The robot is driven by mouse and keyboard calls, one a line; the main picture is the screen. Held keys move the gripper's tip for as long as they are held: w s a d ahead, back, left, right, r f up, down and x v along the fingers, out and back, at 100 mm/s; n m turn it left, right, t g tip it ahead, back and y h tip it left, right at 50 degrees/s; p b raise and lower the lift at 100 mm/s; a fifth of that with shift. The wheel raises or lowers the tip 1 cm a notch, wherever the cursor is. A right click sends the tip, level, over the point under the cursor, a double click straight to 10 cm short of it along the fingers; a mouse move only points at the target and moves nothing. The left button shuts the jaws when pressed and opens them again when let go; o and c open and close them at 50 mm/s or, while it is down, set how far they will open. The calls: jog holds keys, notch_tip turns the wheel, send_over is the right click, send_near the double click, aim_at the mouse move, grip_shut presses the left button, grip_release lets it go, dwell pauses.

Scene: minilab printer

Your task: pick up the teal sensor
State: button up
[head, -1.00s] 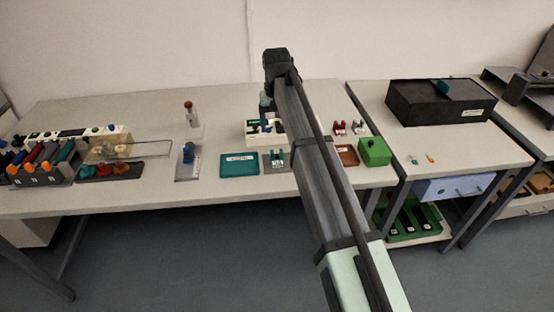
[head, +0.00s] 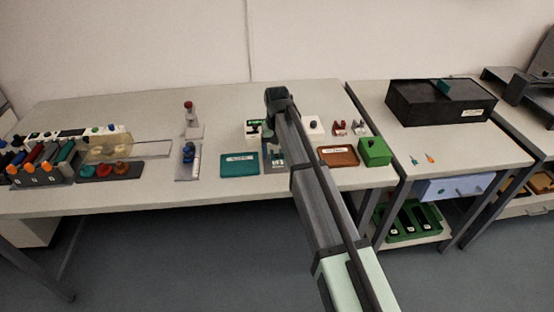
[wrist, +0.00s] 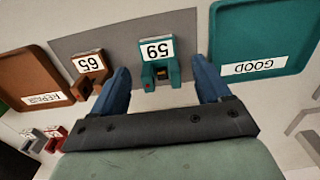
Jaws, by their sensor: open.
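The teal sensor (wrist: 174,70) carries a white label reading 59 and sits on a grey plate (wrist: 115,38). My gripper (wrist: 160,72) is open and empty in the wrist view. Its two blue fingers stand apart, one toward each side of the teal sensor, with gaps on both sides. I cannot tell how far above the sensor the fingertips are. A brown sensor (wrist: 91,68) labelled 65 sits beside it on the same plate, close to the left finger. In the head view my arm hides most of the plate and both sensors.
A teal GOOD tray (head: 232,170) lies left of the plate in the head view. A brown REPAIR tray (head: 325,161) and a green box (head: 375,152) lie to the right. Small red and grey parts (head: 345,128) stand behind the brown tray.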

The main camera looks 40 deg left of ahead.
aim_at(277, 159)
notch_tip(277, 159, down, 2)
jog(key=shift+c, duration=0.2)
jog(key=c, duration=1)
notch_tip(277, 159, up, 10)
dwell(0.4)
